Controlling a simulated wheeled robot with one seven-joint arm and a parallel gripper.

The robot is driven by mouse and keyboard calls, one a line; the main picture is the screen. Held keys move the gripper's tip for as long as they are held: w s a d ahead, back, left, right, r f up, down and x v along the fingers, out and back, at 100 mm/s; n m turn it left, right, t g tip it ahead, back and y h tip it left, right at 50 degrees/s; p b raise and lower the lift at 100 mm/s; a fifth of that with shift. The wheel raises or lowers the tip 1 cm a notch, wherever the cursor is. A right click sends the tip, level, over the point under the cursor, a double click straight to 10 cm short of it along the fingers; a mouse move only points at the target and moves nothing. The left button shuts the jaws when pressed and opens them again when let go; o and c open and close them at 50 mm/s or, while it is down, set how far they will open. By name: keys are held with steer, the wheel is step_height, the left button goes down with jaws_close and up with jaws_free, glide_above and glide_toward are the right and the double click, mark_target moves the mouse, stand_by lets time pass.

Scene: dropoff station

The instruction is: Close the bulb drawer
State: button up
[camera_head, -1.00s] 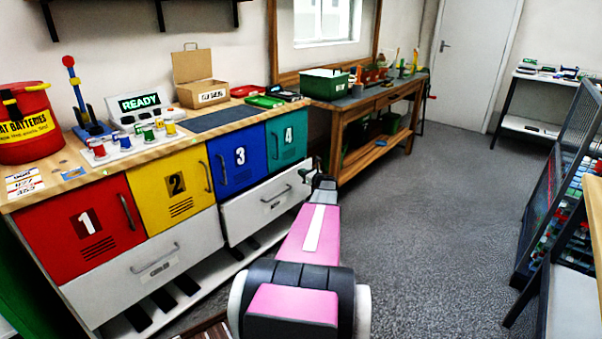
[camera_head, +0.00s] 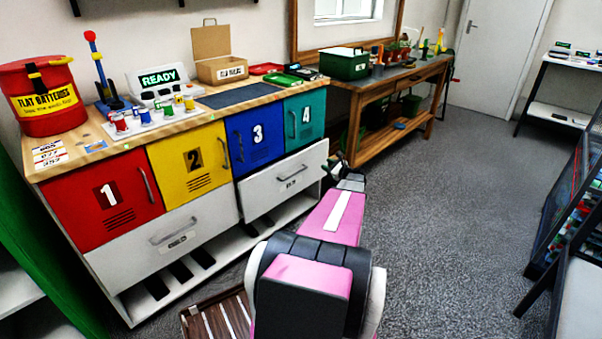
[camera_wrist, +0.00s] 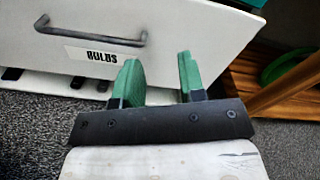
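The bulb drawer (camera_head: 272,196) is the white drawer under the blue and teal lockers. It stands partly pulled out, with its front ahead of the locker doors. In the wrist view its white front (camera_wrist: 195,30) shows a dark bar handle (camera_wrist: 90,37) and a label reading BULBS. My gripper (camera_wrist: 160,75) has green fingers, apart with nothing between them. They point at the right part of the drawer front, right of the handle; I cannot tell whether they touch it. In the head view my gripper is small and dark near the drawer's right end.
A second white drawer (camera_head: 165,240) sits shut at the left under the red and yellow lockers. A wooden workbench (camera_head: 385,95) stands to the right of the cabinet. A slatted wooden item (camera_head: 215,318) lies on the floor near my base. Grey floor to the right is open.

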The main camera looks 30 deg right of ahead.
mark_target(295, 174)
steer(key=shift+a+f+n+g, duration=0.8)
steer(key=shift+a+f+n, duration=1.05)
steer(key=shift+a+n, duration=4.4)
steer(key=shift+n, duration=0.45)
steer(key=x, duration=0.6)
steer(key=d+x, duration=0.1)
steer(key=x, duration=0.2)
steer(key=shift+w+f, duration=0.15)
jaws_close()
